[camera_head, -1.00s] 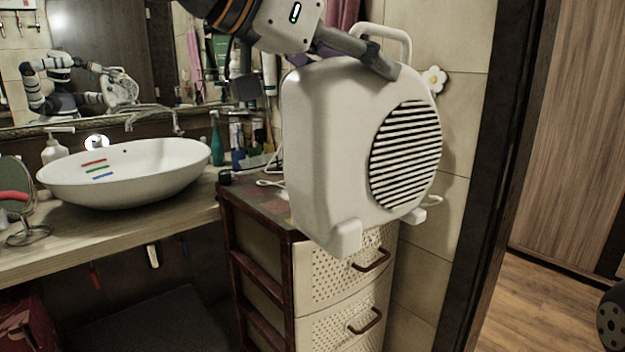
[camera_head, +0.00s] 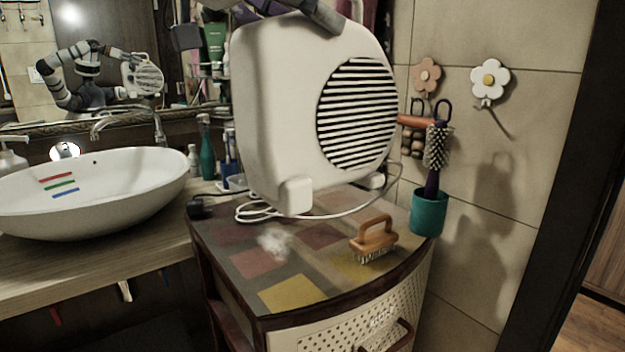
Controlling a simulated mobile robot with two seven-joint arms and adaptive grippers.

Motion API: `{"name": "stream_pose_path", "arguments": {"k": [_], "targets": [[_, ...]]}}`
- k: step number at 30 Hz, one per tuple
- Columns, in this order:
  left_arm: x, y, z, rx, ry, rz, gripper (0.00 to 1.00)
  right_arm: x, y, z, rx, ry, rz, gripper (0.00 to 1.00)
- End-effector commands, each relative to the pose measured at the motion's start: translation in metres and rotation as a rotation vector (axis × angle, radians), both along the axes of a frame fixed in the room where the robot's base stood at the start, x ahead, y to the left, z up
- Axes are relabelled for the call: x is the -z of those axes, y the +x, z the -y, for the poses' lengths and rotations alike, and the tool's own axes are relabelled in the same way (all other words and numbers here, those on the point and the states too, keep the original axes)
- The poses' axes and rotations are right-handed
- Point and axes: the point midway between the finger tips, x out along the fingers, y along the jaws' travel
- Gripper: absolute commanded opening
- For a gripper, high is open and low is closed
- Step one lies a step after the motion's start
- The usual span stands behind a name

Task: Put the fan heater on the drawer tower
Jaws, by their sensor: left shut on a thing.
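The fan heater (camera_head: 280,110) is a cream box with a round black-slatted grille and small feet. It hangs upright above the back part of the drawer tower (camera_head: 312,262), whose top has a patchwork of coloured squares. The heater's front foot seems to be above the top, and its rear underside is partly hidden. My left gripper (camera_head: 325,14) shows only in part at the top edge of the view, shut on the fan heater at its upper side. The handle is out of view. My right gripper is not in view.
On the tower top are a wooden-handled brush (camera_head: 373,240), a teal cup (camera_head: 429,212) with a hairbrush, a white cable (camera_head: 262,211) and a whitish patch (camera_head: 274,242). The front left of the top is clear. A basin (camera_head: 95,190) stands left; a tiled wall is right.

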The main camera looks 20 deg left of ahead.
Motion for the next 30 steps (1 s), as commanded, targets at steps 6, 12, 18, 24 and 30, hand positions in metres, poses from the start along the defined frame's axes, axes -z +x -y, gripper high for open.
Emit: {"name": "stream_pose_path", "arguments": {"k": [6,12,18,24,30], "targets": [[0.006,0.019,-0.008,-0.004,-0.003,0.006,0.11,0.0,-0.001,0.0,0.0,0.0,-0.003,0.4],[0.017,0.044,-0.018,-0.007,-0.002,0.009,0.11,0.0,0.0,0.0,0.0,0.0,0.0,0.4],[0.036,0.082,-0.034,-0.005,-0.005,0.006,0.11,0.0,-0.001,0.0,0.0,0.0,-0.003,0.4],[0.07,0.108,-0.044,-0.003,-0.005,0.002,0.11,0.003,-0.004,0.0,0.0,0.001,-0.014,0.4],[0.087,0.122,-0.049,-0.002,-0.003,0.007,0.11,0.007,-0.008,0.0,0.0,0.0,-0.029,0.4]]}}
